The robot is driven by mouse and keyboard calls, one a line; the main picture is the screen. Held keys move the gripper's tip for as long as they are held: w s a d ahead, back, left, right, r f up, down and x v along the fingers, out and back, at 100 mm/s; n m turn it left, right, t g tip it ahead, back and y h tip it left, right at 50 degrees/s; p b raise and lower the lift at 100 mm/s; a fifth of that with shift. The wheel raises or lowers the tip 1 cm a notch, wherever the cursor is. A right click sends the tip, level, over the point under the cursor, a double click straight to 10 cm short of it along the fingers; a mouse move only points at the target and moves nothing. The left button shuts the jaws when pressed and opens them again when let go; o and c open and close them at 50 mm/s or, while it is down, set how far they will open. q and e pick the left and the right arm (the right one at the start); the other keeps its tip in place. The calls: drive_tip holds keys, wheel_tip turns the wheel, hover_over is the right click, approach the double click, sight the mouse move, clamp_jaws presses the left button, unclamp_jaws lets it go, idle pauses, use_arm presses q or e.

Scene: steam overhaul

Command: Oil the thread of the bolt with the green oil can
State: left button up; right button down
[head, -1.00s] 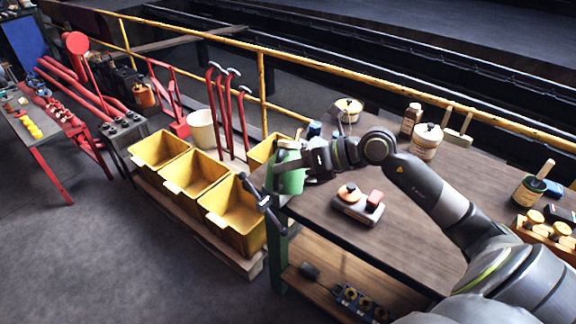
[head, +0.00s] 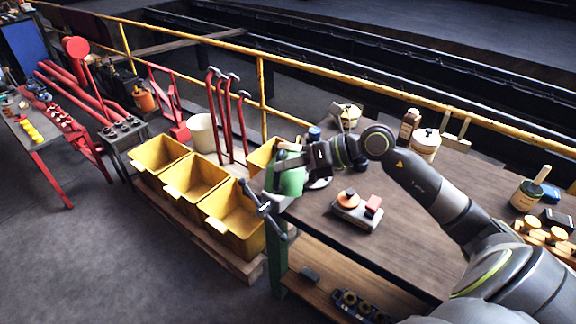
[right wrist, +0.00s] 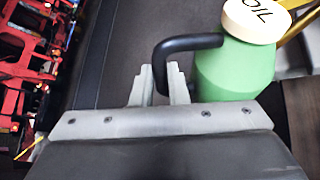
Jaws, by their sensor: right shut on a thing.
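The green oil can (head: 291,181) is at the near left corner of the workbench. It also shows in the right wrist view (right wrist: 235,72), with a cream lid lettered "OIL" and a black handle. My right gripper (head: 287,160) is shut on this handle, its two fingers around the black bar in the right wrist view (right wrist: 160,84). Its arm partly covers the bench. I cannot tell whether the can touches anything below. A dark clamp-like fitting with a rod (head: 264,208) is at the bench corner beside the can. I cannot make out the bolt or its thread. My left gripper is not in view.
The workbench (head: 410,245) carries a small block with an orange knob and red piece (head: 357,210), a brown bottle (head: 410,123), and a cream pot (head: 425,145). Yellow bins (head: 232,218) stand left of it. A yellow railing (head: 440,107) runs behind.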

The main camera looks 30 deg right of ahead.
drive_tip(key=shift+r, duration=0.2)
drive_tip(key=shift+w+d+r+p, duration=0.2)
drive_tip(key=shift+r+p, duration=0.1)
drive_tip(key=shift+r, duration=0.1)
idle(1.0)
drive_tip(key=shift+s+a+f+b, duration=0.2)
drive_tip(key=shift+f+b, duration=0.55)
drive_tip(key=shift+b, duration=0.05)
drive_tip(key=shift+s+a+f, duration=0.1)
drive_tip(key=shift+f, duration=0.1)
